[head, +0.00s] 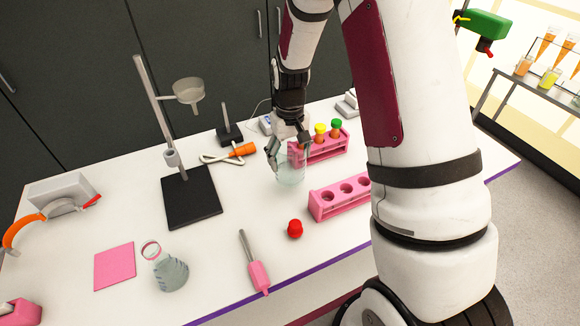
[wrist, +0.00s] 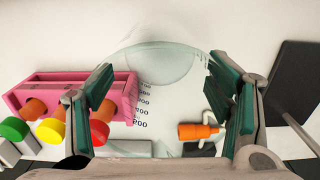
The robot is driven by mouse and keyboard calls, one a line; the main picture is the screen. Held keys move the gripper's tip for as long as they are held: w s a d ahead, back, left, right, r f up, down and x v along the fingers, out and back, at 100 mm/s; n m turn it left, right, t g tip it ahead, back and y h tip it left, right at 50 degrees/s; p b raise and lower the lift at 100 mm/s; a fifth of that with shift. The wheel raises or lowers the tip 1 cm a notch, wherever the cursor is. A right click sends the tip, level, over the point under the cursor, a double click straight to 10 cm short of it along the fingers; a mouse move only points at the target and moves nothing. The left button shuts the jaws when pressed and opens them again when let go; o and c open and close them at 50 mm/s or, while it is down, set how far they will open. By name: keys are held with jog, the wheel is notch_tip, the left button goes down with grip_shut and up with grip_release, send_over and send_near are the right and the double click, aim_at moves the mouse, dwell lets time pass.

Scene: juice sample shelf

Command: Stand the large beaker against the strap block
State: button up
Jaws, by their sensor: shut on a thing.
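The large beaker (head: 290,174) is clear glass with printed marks and stands upright near the table's middle, left of a pink rack. My gripper (head: 288,150) is shut on its upper part. In the wrist view the beaker (wrist: 160,66) lies between the two green-padded fingers of my gripper (wrist: 166,88). I cannot tell whether its base touches the table. A pale grey block (head: 62,192) with an orange strap around its front stands at the far left of the table and looks like the strap block. It is well apart from the beaker and is not in the wrist view.
A pink rack (head: 325,150) with capped tubes is close to the beaker's right. A stand with a black base (head: 192,198), a pink mat (head: 114,266) and a flask (head: 169,272) lie leftward.

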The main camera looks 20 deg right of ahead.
jog(key=shift+f+p, duration=0.35)
jog(key=shift+f, duration=1.85)
jog(key=shift+f, duration=0.1)
jog(key=o, duration=1.4)
